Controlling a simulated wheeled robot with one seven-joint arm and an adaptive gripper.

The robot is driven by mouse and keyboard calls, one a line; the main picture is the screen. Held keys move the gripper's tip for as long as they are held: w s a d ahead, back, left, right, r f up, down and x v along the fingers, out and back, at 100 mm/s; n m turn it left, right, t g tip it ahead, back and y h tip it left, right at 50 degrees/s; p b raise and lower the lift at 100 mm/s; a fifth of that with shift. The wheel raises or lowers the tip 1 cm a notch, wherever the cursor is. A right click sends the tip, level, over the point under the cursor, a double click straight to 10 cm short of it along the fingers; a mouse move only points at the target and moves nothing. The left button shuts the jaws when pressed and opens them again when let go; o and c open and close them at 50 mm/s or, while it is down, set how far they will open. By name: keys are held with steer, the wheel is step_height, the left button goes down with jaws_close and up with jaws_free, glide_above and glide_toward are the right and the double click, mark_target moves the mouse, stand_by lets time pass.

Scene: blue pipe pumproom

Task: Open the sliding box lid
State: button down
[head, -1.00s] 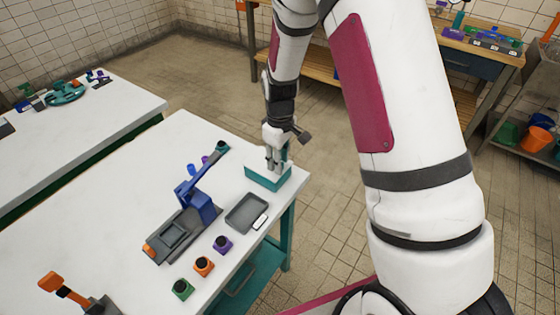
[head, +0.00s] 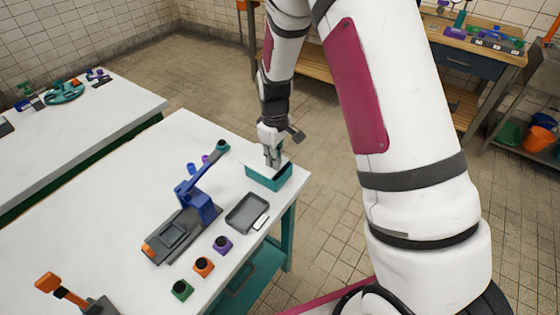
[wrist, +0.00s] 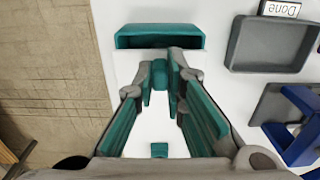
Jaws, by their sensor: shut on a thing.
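The teal box (head: 268,178) stands near the right corner of the white table. In the wrist view a teal rim with a dark hollow inside (wrist: 160,38) shows at the top, so part of the box is uncovered. The pale lid (wrist: 158,131) extends below that opening, under my fingers; its edges are hard to tell from the white table. My gripper (head: 272,163) is over the box, shut on the lid's small teal handle (wrist: 159,78). It also shows in the wrist view (wrist: 160,88). A small teal piece (wrist: 159,150) shows lower between the fingers.
A grey tray (head: 247,212) with a white label lies close to the box. A blue lever device (head: 200,205) stands to its left. Green, orange and purple square pieces (head: 203,266) sit along the front edge. The table ends just right of the box.

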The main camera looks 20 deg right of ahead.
mark_target(255, 155)
steer(key=w+a+b, duration=0.1)
steer(key=w, duration=0.1)
steer(key=w+a+b, duration=0.1)
steer(key=w+a, duration=0.1)
steer(key=w+a+b, duration=0.1)
steer(key=w, duration=0.1)
steer(key=shift+w+a, duration=0.1)
steer(key=shift+a, duration=0.1)
steer(key=c, duration=1.6)
jaws_free()
steer(key=shift+c, duration=0.2)
steer(key=shift+r, duration=0.1)
step_height(255, 155, up, 12)
